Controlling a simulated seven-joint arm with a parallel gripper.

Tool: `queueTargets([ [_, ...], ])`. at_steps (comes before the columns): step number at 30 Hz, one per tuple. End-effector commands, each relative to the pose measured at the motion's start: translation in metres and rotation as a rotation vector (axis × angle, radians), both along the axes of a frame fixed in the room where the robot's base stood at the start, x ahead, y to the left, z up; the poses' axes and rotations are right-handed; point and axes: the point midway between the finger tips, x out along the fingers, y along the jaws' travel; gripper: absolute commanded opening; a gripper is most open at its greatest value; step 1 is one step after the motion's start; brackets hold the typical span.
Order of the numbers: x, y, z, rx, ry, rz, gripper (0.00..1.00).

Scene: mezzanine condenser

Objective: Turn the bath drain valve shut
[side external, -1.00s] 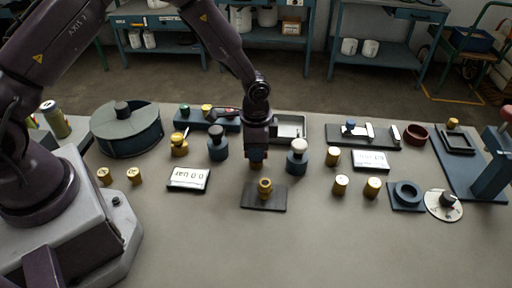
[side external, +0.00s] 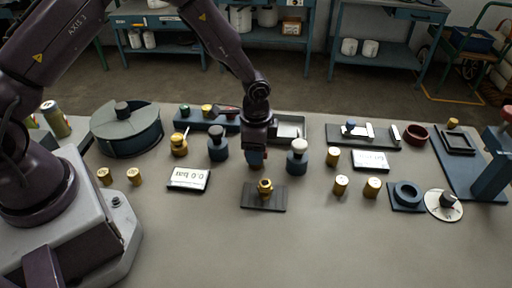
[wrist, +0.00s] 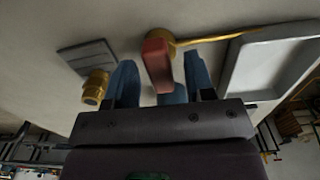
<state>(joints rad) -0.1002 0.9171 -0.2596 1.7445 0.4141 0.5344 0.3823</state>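The bath drain valve has a red handle (wrist: 157,62) and a brass pipe (wrist: 212,39) that runs to the grey bath tray (wrist: 275,66) in the wrist view. My gripper (wrist: 160,66) has its two blue fingers apart, one on each side of the red handle, with visible gaps. Most of the valve is hidden there by the gripper.
A brass fitting (side external: 265,187) on a dark plate (side external: 250,203) stands just in front. Dark bottles stand close on the left (side external: 218,149) and right (side external: 297,162). A display (side external: 188,180) lies to the front left. The front of the bench is clear.

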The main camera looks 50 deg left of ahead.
Motion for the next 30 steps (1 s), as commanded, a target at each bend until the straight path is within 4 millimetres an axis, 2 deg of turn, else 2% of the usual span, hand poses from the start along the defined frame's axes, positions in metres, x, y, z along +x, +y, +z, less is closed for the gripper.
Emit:
queueTargets([
  [6,0.000,0.000,0.000,-0.001,-0.001,0.002,0.49],
  [10,0.001,0.000,0.010,-0.001,-0.002,0.003,0.49],
  [14,0.001,0.000,0.033,0.000,-0.006,0.003,0.49],
  [24,0.000,0.000,0.105,-0.001,-0.005,0.002,0.49],
  [30,0.000,0.000,0.126,0.000,-0.001,0.002,0.49],
])
